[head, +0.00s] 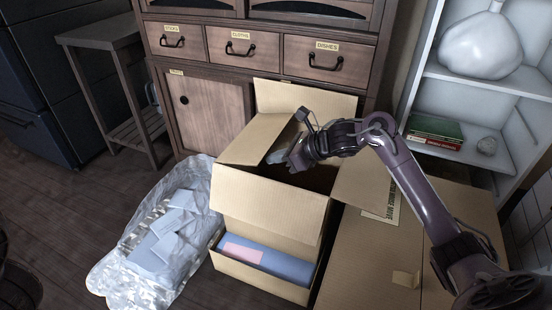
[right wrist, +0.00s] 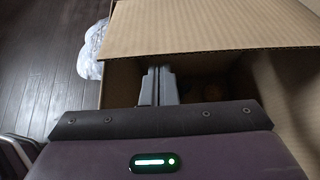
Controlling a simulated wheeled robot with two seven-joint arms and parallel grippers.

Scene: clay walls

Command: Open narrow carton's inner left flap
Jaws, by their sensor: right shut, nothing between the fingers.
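The narrow carton (head: 262,205) stands on the floor in the middle of the head view, its top partly open. Its back flap (head: 300,100) stands up and its front flap hangs outward. The left flap (head: 252,140) is raised and slants at the opening's left edge. The right flap (head: 362,185) leans outward. My right gripper (head: 293,160) is over the opening beside the left flap; its arm hides part of the interior. In the right wrist view the fingers (right wrist: 159,72) are together and empty, below a cardboard panel (right wrist: 200,30). My left gripper is not seen.
A clear plastic bag (head: 165,235) with pale blocks lies left of the carton. Another carton (head: 385,265) stands close on the right. A wooden cabinet (head: 210,105) is behind, and a white shelf (head: 480,85) at the right. Open floor is at left.

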